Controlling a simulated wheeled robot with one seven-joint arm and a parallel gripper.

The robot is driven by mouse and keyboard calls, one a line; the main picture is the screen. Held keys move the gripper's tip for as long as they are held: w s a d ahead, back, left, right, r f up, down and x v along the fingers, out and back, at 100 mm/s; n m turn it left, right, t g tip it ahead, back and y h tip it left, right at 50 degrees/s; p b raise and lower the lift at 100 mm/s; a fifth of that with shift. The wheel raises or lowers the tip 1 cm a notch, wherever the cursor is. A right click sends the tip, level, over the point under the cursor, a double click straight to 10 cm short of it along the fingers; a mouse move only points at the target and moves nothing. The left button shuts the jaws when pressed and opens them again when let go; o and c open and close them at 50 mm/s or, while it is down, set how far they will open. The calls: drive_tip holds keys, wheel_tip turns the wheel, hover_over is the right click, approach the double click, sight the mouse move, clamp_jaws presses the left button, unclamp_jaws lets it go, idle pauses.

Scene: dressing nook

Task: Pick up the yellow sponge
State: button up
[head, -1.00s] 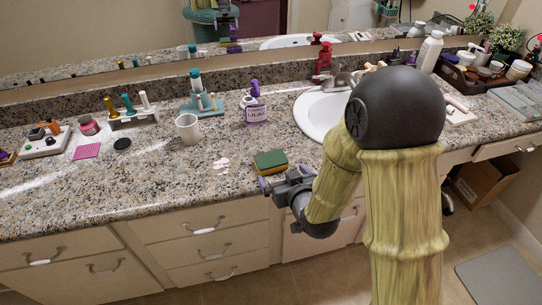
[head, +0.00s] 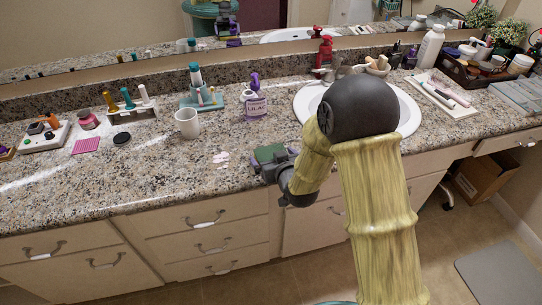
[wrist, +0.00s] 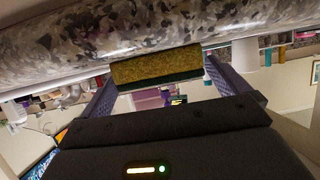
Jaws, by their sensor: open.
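The yellow sponge (head: 269,152) lies on the granite counter near its front edge, with its green side up in the head view. In the wrist view, the picture is upside down and the sponge (wrist: 155,66) shows its yellow body with a dark green layer. My gripper (head: 276,161) is at the sponge from the front, level with the counter edge. In the wrist view, the fingers of my gripper (wrist: 160,78) are spread wide, one toward each end of the sponge. I cannot tell whether they touch it. The gripper partly hides the sponge in the head view.
The sink (head: 409,110) is to the right, partly behind my arm. White scraps (head: 222,158) lie left of the sponge. Drawers (head: 205,232) fill the counter front.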

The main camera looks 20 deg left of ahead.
sight(271, 152)
drive_tip(key=x, duration=0.2)
drive_tip(key=shift+w+a+f, duration=0.1)
drive_tip(key=shift+w+a, duration=0.05)
drive_tip(key=shift+w, duration=0.05)
drive_tip(key=shift+c, duration=0.2)
drive_tip(key=c, duration=0.7)
wheel_tip(271, 152, up, 10)
drive_tip(key=shift+r+p, duration=0.1)
drive_tip(key=shift+p, duration=0.6)
